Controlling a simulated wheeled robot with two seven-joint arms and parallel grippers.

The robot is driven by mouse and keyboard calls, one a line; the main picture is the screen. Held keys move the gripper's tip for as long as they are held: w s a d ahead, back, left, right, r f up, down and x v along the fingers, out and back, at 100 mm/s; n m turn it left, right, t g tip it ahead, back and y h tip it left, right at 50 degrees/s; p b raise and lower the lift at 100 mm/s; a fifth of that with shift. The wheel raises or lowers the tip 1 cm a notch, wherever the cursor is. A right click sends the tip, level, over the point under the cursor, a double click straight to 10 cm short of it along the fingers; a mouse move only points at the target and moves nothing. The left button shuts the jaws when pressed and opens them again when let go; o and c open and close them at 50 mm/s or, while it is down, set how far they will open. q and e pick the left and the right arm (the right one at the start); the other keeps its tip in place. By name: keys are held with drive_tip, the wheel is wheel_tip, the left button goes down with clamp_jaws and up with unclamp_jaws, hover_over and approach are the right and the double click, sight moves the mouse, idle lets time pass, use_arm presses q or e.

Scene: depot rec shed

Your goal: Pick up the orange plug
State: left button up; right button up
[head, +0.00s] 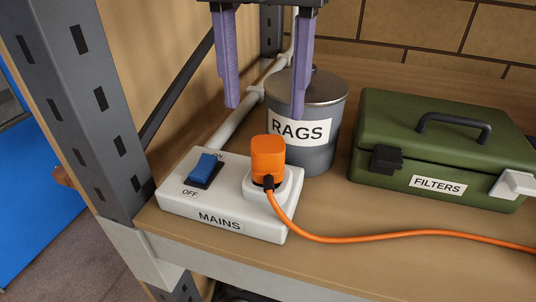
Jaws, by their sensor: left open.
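The orange plug (268,156) sits upright in the socket of the white box marked MAINS (220,222). Its orange cord (400,235) leaves the front of the plug and runs right along the shelf. A blue rocker switch (205,168), with ON and OFF lettering, is on the left of the same box. My left gripper (265,105) comes down from the top edge with its two purple fingers apart and nothing between them. It is above and behind the plug in the picture, not touching it. My right gripper is not in view.
A grey lidded can marked RAGS (308,155) stands right behind the plug. A green case marked FILTERS (440,150) is at the right. A grey slotted post (80,100) rises at the left. Bare shelf (350,215) lies right of the box.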

sight(268, 143)
use_arm(q)
drive_tip(key=f, duration=0.2)
drive_tip(key=shift+s+f, duration=0.35)
drive_tip(key=shift+d+f, duration=0.15)
drive_tip(key=shift+f, duration=1.35)
drive_tip(key=shift+d+f, duration=0.1)
drive_tip(key=shift+f, duration=1.4)
drive_tip(key=c, duration=1.1)
